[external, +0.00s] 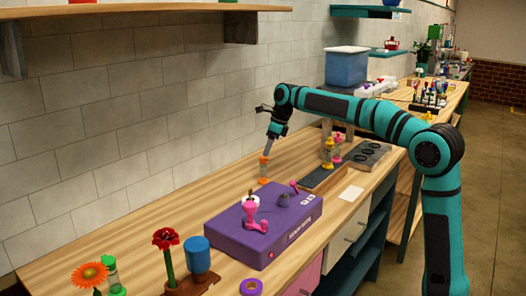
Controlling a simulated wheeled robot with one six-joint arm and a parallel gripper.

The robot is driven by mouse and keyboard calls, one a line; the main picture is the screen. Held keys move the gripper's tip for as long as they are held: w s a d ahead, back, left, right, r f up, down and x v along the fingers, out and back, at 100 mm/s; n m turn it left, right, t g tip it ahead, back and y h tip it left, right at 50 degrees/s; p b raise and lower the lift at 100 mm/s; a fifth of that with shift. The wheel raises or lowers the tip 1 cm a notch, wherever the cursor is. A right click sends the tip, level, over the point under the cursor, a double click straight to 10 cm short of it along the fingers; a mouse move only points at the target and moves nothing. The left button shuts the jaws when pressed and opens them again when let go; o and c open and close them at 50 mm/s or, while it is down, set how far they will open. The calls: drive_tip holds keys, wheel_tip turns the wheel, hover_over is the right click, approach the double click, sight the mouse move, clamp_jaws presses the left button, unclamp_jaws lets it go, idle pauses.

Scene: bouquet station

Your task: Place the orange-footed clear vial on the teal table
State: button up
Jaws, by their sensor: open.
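A small clear vial with an orange foot (263,169) stands upright on the wooden bench top, left of the centre of the view. My gripper (267,151) points down right above the vial, at its upper end. Its fingers are small and dark here, and I cannot tell whether they touch the vial. My gripper is open. I see no clearly teal table top. The bench has a wooden top (130,232) and a teal lower frame (372,245).
A purple box (245,238) with pink items on it lies in front of the vial. A dark tray (322,180) with vials and a round-holed rack (362,158) are to the right. Flowers and a blue cup (197,254) stand at the near left. Bench left of the vial is clear.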

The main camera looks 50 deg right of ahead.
drive_tip(key=shift+v, duration=1.95)
drive_tip(key=s+a+r+n+t+h, duration=0.1)
drive_tip(key=s+a+r+n+t, duration=0.15)
drive_tip(key=s+n, duration=0.35)
drive_tip(key=s+a+r+n+t, duration=0.2)
drive_tip(key=s+a+n, duration=0.15)
drive_tip(key=s, duration=0.45)
drive_tip(key=s+a+r+n+t+h, duration=0.1)
drive_tip(key=s+a+r+n+t, duration=0.15)
drive_tip(key=s+n, duration=0.4)
drive_tip(key=s+a+f+n+t, duration=0.2)
drive_tip(key=s+n+t, duration=0.1)
drive_tip(key=s+n, duration=0.4)
drive_tip(key=s+a+f+n+t, duration=0.2)
drive_tip(key=s+n+t, duration=0.2)
drive_tip(key=s, duration=1)
drive_tip(key=n, duration=0.3)
drive_tip(key=shift+s+f+n, duration=0.2)
drive_tip(key=shift+s+n, duration=0.1)
